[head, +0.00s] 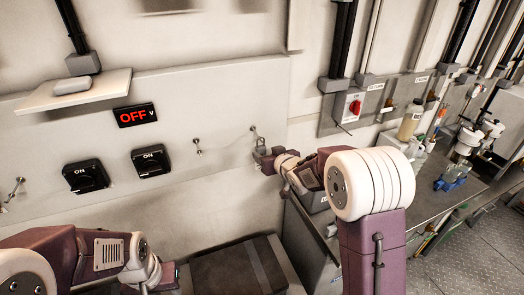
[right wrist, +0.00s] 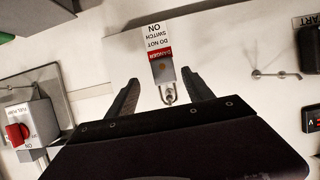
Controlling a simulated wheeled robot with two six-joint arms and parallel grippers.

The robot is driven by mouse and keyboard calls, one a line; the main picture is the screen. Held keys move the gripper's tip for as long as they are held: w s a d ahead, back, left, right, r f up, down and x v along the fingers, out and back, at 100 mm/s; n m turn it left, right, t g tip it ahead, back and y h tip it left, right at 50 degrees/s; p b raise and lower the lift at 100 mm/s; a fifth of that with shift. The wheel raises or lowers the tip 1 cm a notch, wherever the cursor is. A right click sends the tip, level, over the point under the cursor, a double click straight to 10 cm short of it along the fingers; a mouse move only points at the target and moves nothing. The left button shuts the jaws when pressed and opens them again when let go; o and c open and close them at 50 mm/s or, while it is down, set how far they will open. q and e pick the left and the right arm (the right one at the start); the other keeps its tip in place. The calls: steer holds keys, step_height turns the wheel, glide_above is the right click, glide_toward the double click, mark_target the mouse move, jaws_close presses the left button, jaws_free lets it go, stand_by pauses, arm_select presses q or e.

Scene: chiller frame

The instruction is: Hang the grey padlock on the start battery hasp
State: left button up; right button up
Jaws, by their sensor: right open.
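The grey padlock (right wrist: 164,73) carries a red and white danger tag and hangs by its shackle from a small wall peg. It shows small in the head view (head: 259,140). My right gripper (right wrist: 163,88) is open, its fingers on either side of the shackle and peg, apart from them. In the head view the right gripper (head: 264,157) is close to the wall just below the padlock. An empty metal hasp (right wrist: 275,73) sticks out of the wall beside a partly cut label ending in "ART"; it also shows in the head view (head: 197,147). My left gripper's fingers are out of frame.
Two black ON switches (head: 151,160) and a red OFF display (head: 135,115) are on the panel left of the hasp. A shelf (head: 75,91) juts out above. A red rotary switch (head: 354,106) and a cluttered bench (head: 430,186) stand to the right.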

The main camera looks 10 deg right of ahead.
mark_target(261, 151)
steer(key=p+x, duration=0.1)
steer(key=x, duration=0.1)
steer(key=p+x, duration=0.1)
steer(key=x, duration=0.1)
steer(key=shift+w+a, duration=0.35)
steer(key=shift+a, duration=0.1)
steer(key=shift+w+d+f, duration=0.1)
steer(key=shift+w+f, duration=0.15)
steer(key=shift+s+r, duration=0.15)
steer(key=shift+s, duration=0.05)
steer(key=c, duration=1.2)
jaws_close()
steer(key=shift+w, duration=0.1)
